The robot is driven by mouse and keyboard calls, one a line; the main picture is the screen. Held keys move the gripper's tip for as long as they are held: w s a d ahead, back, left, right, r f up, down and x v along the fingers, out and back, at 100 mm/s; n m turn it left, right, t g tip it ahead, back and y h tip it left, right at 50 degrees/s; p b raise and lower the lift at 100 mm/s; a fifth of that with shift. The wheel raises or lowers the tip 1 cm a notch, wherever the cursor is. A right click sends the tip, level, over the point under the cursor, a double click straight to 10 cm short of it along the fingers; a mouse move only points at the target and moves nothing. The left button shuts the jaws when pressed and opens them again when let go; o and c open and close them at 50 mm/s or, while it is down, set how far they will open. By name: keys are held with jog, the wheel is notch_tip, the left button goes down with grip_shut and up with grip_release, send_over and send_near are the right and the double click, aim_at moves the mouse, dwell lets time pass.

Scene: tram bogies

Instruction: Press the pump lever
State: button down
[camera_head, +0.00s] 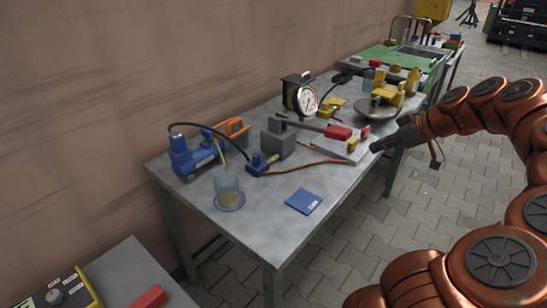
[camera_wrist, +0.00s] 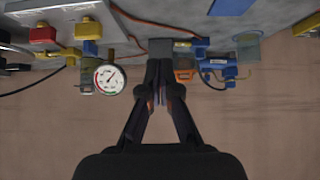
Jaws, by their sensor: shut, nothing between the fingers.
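The blue pump (camera_head: 193,158) stands on the left end of the grey table, with a black hose arching from it. I cannot clearly tell which part of it is the lever. The pump also shows in the wrist view (camera_wrist: 217,62), right of the fingers. My gripper (camera_head: 376,148) is shut and empty at the table's right front edge, well apart from the pump. In the wrist view its fingers (camera_wrist: 160,66) stand together, their tips overlapping the grey block in the picture.
The grey table (camera_head: 255,225) holds a grey block (camera_head: 277,143), a dial gauge (camera_head: 306,101), an orange-handled tool (camera_head: 238,127), a glass cup (camera_head: 228,187) and a blue booklet (camera_head: 304,201). A plate with red and yellow parts (camera_head: 330,152) lies near my gripper. The front left tabletop is mostly clear.

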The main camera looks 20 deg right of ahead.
jog(key=s+a+g, duration=0.3)
jog(key=a+g, duration=0.3)
jog(key=a, duration=2.1)
jog(key=s+a+f+m+g+h, duration=0.2)
jog(key=s+f, duration=0.3)
jog(key=s, duration=0.6)
jog(key=s+a+f+m+g+h, duration=0.1)
jog(key=s+a+f+m+g, duration=0.2)
jog(key=s, duration=0.9)
notch_tip(320, 180, down, 3)
jog(key=shift+a+r+h, duration=0.1)
jog(key=shift+a+h, duration=0.3)
jog(key=shift+a, duration=0.4)
